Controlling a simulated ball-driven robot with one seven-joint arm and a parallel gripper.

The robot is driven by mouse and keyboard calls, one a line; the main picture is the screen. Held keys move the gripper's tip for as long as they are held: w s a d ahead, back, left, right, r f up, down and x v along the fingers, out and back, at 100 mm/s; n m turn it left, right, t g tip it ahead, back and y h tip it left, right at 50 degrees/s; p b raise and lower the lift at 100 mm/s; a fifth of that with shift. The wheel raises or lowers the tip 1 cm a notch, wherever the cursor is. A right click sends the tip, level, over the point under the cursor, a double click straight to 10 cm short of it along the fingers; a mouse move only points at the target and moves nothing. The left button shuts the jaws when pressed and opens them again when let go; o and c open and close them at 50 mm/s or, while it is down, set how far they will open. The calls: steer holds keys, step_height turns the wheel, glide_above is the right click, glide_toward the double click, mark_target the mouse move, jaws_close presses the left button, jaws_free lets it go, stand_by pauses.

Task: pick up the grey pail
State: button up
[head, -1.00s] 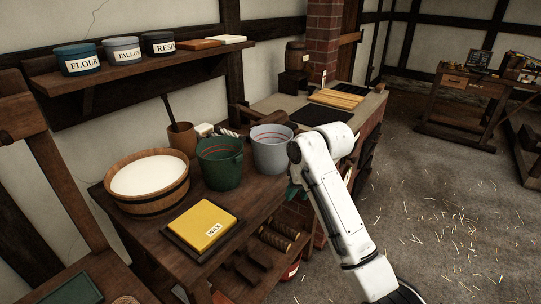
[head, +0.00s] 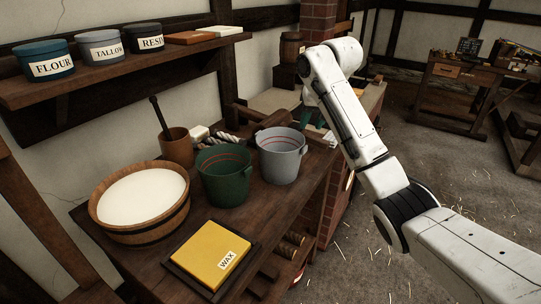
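The grey pail (head: 282,155) stands upright on the wooden workbench (head: 190,232), at its right end, with red rings inside its open top. A green pail (head: 225,175) stands close on its left. My white arm reaches in from the right. My gripper (head: 312,118) shows only as a small greenish part below the arm's end, just behind and right of the grey pail's rim. The arm hides most of it. It appears apart from the pail, and its finger opening cannot be made out.
A wooden tub of white stuff (head: 140,200), a yellow wax block (head: 208,254) and a mortar with pestle (head: 176,147) share the bench. A twisted rope piece (head: 226,138) lies behind the pails. A shelf with labelled tins (head: 100,46) overhangs the back left.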

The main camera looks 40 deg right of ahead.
mark_target(303, 141)
steer(key=shift+d+x, duration=0.2)
steer(key=shift+x, duration=5.15)
steer(key=shift+w+r, duration=0.1)
steer(key=shift+w, duration=0.1)
steer(key=shift+c, duration=0.2)
jaws_close()
